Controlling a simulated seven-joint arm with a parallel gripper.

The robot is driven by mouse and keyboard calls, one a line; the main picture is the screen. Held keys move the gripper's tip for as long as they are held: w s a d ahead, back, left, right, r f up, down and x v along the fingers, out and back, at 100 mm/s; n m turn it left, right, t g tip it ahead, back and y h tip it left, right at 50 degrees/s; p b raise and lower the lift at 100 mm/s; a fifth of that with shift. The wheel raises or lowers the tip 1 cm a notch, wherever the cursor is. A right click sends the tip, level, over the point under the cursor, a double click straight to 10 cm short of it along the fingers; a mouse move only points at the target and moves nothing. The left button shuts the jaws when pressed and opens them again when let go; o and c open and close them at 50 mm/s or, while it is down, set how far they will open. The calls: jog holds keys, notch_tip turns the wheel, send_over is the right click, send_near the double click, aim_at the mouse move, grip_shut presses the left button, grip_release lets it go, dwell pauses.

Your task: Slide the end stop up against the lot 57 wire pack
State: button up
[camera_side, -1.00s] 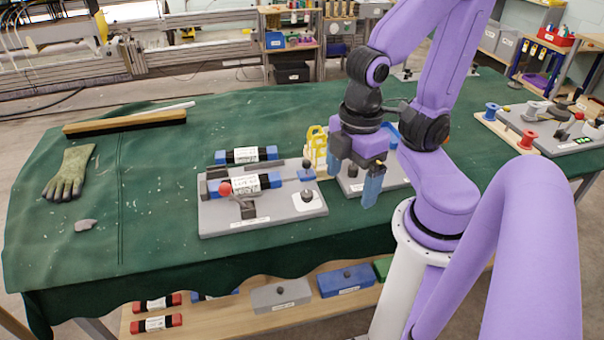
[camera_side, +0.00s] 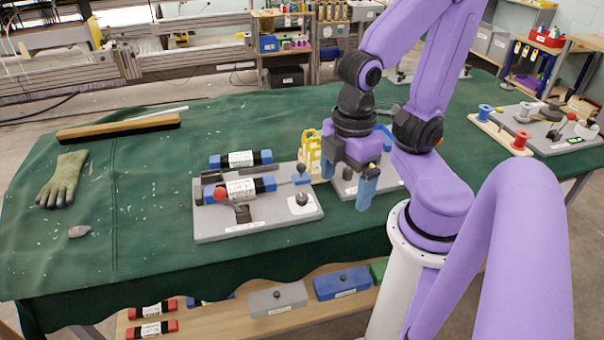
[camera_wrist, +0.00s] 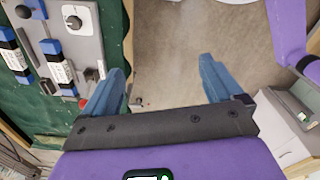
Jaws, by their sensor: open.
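A wire pack (camera_side: 240,189) with blue ends, black bands and a white label lies on a grey fixture plate (camera_side: 262,222); its lot number is too small to read. It also shows in the wrist view (camera_wrist: 60,71). The end stop appears to be the small blue block with a dark knob (camera_side: 301,177), right of the pack with a gap between them. It also shows in the wrist view (camera_wrist: 37,8). My gripper (camera_side: 348,182) is open and empty, right of the plate and apart from the stop. Both fingers show in the wrist view (camera_wrist: 158,85).
A second blue-ended pack (camera_side: 240,159) lies behind the first. The green cloth at left holds a glove (camera_side: 63,180) and brush (camera_side: 118,131).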

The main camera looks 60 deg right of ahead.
jog(key=c, duration=0.4)
jog(key=shift+w, duration=0.3)
jog(key=c, duration=0.3)
jog(key=w+h, duration=0.2)
jog(key=w, duration=0.7)
jog(key=shift+c, duration=0.2)
jog(key=m+g+h, duration=0.1)
jog(key=g+h, duration=0.1)
jog(key=g, duration=0.1)
send_near(298, 166)
jog(key=x, duration=1.1)
jog(key=shift+f, duration=0.1)
jog(key=shift+c, duration=0.4)
